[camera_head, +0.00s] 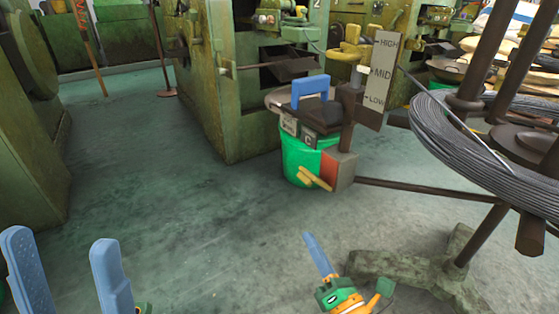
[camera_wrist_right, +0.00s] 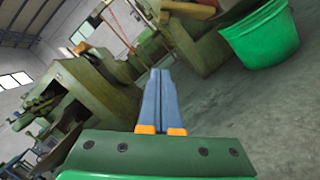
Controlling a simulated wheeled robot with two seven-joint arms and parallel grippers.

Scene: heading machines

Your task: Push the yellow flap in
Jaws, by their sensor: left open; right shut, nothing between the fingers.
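A small yellow lever-like piece (camera_head: 316,179) sticks out low in front of the green bucket (camera_head: 300,157), beside a red and grey box. Another yellow part (camera_head: 350,45) sits on the machine further back. I cannot tell for sure which is the flap. My right gripper (camera_head: 313,240) is shut and empty, below and apart from the bucket. In the right wrist view its blue fingers (camera_wrist_right: 160,85) are together, with the bucket (camera_wrist_right: 262,35) at upper right. My left gripper (camera_head: 62,245) is open and empty at lower left, far from both yellow parts.
A wire coil (camera_head: 470,150) on a stand fills the right. Green machines (camera_head: 240,80) stand behind. The floor (camera_head: 170,190) at left centre is clear.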

